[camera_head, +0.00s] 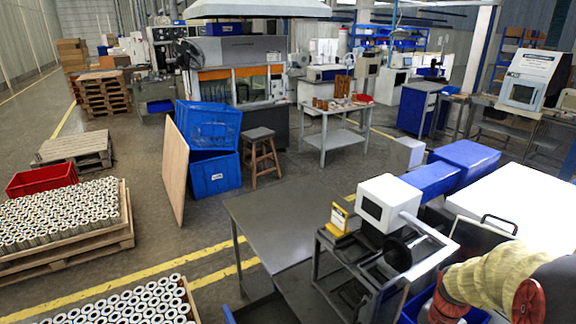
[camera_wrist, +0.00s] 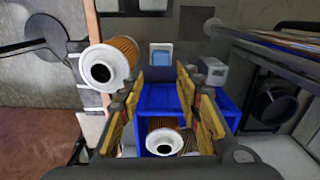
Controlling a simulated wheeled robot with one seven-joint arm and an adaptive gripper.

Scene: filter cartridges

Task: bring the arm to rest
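My gripper (camera_wrist: 161,90) shows in the wrist view with its two yellow-and-dark fingers spread apart. It is open, and I see nothing held between the fingers. Beyond and below the fingers is a blue bin (camera_wrist: 155,97) with an orange-brown filter cartridge (camera_wrist: 165,138) with a white end ring in it. Another such cartridge (camera_wrist: 108,65) is outside the fingers, to their left; what supports it is unclear. In the head view, part of my arm (camera_head: 490,280), in a pale yellow cover, is at the lower right; I cannot make out the gripper there.
A grey table (camera_head: 285,215) stands in the middle, with a dark cart (camera_head: 345,265) beside it. Pallets of white-topped cartridges (camera_head: 60,215) fill the left floor. Blue crates (camera_head: 212,172) and a leaning wooden board (camera_head: 175,170) stand behind. Open floor lies between pallets and table.

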